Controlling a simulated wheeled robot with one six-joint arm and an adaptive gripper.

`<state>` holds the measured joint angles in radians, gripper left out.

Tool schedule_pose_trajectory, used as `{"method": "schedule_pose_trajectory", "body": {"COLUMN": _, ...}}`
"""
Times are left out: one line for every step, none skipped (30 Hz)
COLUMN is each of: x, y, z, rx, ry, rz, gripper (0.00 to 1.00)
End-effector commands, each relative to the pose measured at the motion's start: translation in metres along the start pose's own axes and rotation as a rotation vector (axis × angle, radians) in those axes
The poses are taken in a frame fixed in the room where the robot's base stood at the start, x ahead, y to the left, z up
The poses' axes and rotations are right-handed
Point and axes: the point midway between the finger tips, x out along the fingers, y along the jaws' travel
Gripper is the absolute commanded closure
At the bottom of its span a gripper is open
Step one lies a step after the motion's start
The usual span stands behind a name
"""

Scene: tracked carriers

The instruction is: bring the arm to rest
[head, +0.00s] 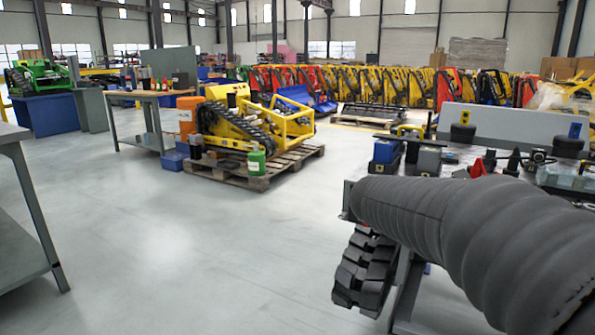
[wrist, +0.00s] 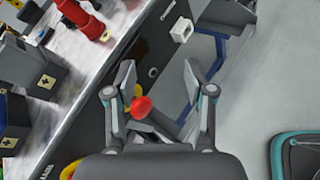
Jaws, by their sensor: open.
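My gripper (wrist: 158,80) shows in the wrist view with its two fingers apart and nothing held between the tips. A red round knob (wrist: 141,107) appears close to the left finger; I cannot tell how far beyond the finger it lies. In the head view my arm, in a dark grey ribbed sleeve, stretches across the lower right over the workbench (head: 347,200). My gripper is hidden in that view.
A yellow tracked carrier (head: 235,125) stands on a pallet (head: 290,165). The floor at centre left is clear.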

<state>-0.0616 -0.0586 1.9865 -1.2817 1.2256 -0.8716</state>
Motion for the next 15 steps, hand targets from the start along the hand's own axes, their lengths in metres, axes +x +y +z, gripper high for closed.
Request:
{"method": "schedule_pose_trajectory", "body": {"x": -0.006, "y": -0.023, "z": -0.001, "rx": 0.099, "ry": 0.068, "rz": -0.03, "gripper": 0.46}}
{"method": "schedule_pose_trajectory", "body": {"x": -0.01, "y": -0.036, "z": -0.005, "rx": 0.161, "ry": 0.111, "rz": -0.053, "gripper": 0.46}}
{"method": "schedule_pose_trajectory", "body": {"x": -0.016, "y": -0.052, "z": -0.011, "rx": 0.244, "ry": 0.168, "rz": -0.085, "gripper": 0.46}}
{"method": "schedule_pose_trajectory", "body": {"x": -0.021, "y": -0.065, "z": -0.015, "rx": 0.308, "ry": 0.21, "rz": -0.109, "gripper": 0.46}}
{"method": "schedule_pose_trajectory", "body": {"x": -0.026, "y": -0.077, "z": -0.02, "rx": 0.371, "ry": 0.251, "rz": -0.135, "gripper": 0.46}}
{"method": "schedule_pose_trajectory", "body": {"x": -0.034, "y": -0.092, "z": -0.027, "rx": 0.455, "ry": 0.304, "rz": -0.172, "gripper": 0.46}}
{"method": "schedule_pose_trajectory", "body": {"x": -0.04, "y": -0.103, "z": -0.032, "rx": 0.52, "ry": 0.344, "rz": -0.2, "gripper": 0.46}}
{"method": "schedule_pose_trajectory", "body": {"x": -0.046, "y": -0.114, "z": -0.037, "rx": 0.585, "ry": 0.382, "rz": -0.231, "gripper": 0.46}}
{"method": "schedule_pose_trajectory", "body": {"x": -0.055, "y": -0.127, "z": -0.045, "rx": 0.67, "ry": 0.433, "rz": -0.273, "gripper": 0.46}}
{"method": "schedule_pose_trajectory", "body": {"x": -0.062, "y": -0.138, "z": -0.05, "rx": 0.734, "ry": 0.469, "rz": -0.306, "gripper": 0.46}}
{"method": "schedule_pose_trajectory", "body": {"x": -0.07, "y": -0.146, "z": -0.055, "rx": 0.799, "ry": 0.505, "rz": -0.339, "gripper": 0.46}}
{"method": "schedule_pose_trajectory", "body": {"x": -0.08, "y": -0.159, "z": -0.063, "rx": 0.885, "ry": 0.552, "rz": -0.388, "gripper": 0.46}}
{"method": "schedule_pose_trajectory", "body": {"x": -0.088, "y": -0.167, "z": -0.069, "rx": 0.949, "ry": 0.587, "rz": -0.424, "gripper": 0.46}}
{"method": "schedule_pose_trajectory", "body": {"x": -0.096, "y": -0.175, "z": -0.074, "rx": 1.013, "ry": 0.621, "rz": -0.463, "gripper": 0.46}}
{"method": "schedule_pose_trajectory", "body": {"x": -0.106, "y": -0.184, "z": -0.081, "rx": 1.095, "ry": 0.663, "rz": -0.515, "gripper": 0.46}}
